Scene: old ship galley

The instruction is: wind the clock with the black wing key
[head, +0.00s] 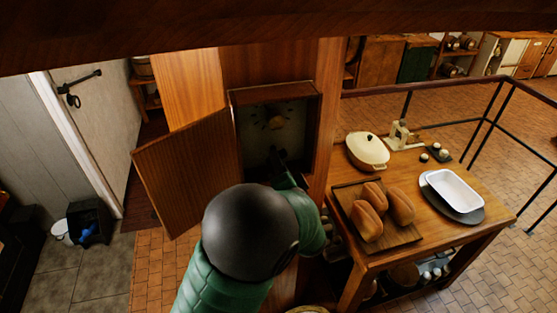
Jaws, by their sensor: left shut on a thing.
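The clock (262,135) is a pale, dim dial set inside a wooden case (318,130) on a wooden post. Its wooden door (185,170) stands swung open to the left. My left arm reaches up from below, and my left gripper (281,163) is at the lower part of the dial, shut on a small dark thing that fits the black wing key (278,154). The key's shape is hard to make out in the shade. I cannot tell whether it sits in the dial. My arm hides the case's lower edge. My right gripper is not in view.
A wooden table (440,225) stands at the right with a board of loaves (368,219), a cream lidded pot (367,150) and a white dish (454,190). A dark railing (440,87) runs behind it. A dark bin (90,221) stands on the floor at left.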

